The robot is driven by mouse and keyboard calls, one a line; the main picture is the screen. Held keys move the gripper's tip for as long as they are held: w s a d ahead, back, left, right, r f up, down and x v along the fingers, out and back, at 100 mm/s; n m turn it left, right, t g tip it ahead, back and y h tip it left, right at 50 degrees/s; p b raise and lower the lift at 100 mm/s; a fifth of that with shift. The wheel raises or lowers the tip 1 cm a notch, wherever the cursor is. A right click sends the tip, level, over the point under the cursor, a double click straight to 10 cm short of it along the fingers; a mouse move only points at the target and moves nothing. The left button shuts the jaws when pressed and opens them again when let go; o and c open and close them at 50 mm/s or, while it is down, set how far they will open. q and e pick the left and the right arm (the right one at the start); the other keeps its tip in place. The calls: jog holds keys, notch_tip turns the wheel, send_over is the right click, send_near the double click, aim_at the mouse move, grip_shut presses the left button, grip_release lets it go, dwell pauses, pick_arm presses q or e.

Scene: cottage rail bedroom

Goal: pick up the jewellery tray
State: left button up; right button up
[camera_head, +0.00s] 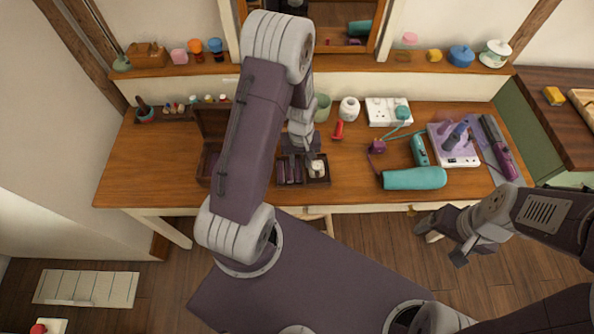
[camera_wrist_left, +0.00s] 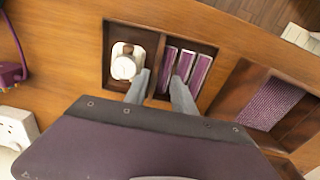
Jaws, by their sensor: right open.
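The jewellery tray (camera_head: 304,175) is a small dark-brown wooden tray on the desk, near its front edge. In the left wrist view the tray (camera_wrist_left: 158,55) has one compartment with a white item (camera_wrist_left: 125,64) and another with several purple strips (camera_wrist_left: 182,72). My left gripper (camera_head: 299,154) is over the tray's back side, partly hidden by its own arm. In the left wrist view its two fingers (camera_wrist_left: 159,88) are apart, on either side of the tray's divider; contact cannot be told. My right gripper (camera_head: 443,244) is open and empty, in front of the desk.
An open-lidded wooden box (camera_head: 212,125) stands close left of the tray. A red item (camera_head: 338,130), a white jar (camera_head: 349,108) and a white power strip (camera_head: 388,111) lie behind and right. A teal cylinder (camera_head: 414,178) lies further right. Bare desk (camera_head: 350,170) lies between.

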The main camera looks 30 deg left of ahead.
pick_arm(q)
jog(key=shift+w+f, duration=0.15)
jog(key=shift+f, duration=0.35)
jog(key=shift+c, duration=0.3)
grip_shut()
